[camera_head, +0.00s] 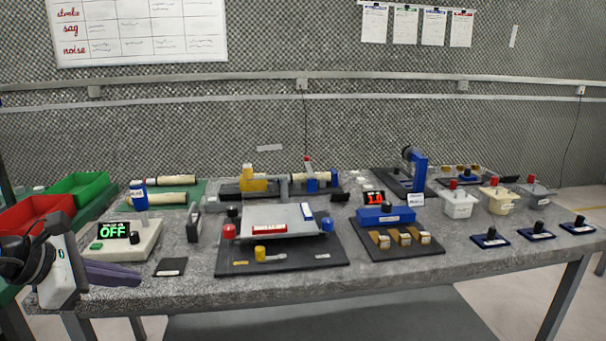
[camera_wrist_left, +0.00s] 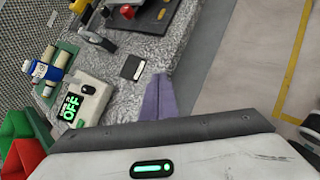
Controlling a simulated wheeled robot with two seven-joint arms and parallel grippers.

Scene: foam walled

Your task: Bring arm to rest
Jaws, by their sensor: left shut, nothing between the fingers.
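My left gripper (camera_head: 113,273) is at the left end of the grey speckled table (camera_head: 200,291), in front of a white device whose display (camera_head: 115,230) reads OFF. Its purple fingers are shut with nothing between them. They also show in the left wrist view (camera_wrist_left: 158,98), pointing along the table's front edge. A small black pad (camera_head: 171,267) lies just right of the fingertips, apart from them. My right gripper is in neither view.
Red (camera_head: 36,212) and green (camera_head: 80,186) bins stand at the far left. A black board (camera_head: 282,264) with a grey plate, a blue box (camera_head: 385,215), white tubs (camera_head: 458,204) and several small blue-based knobs (camera_head: 490,239) fill the table. Floor (camera_wrist_left: 236,75) lies clear beyond the front edge.

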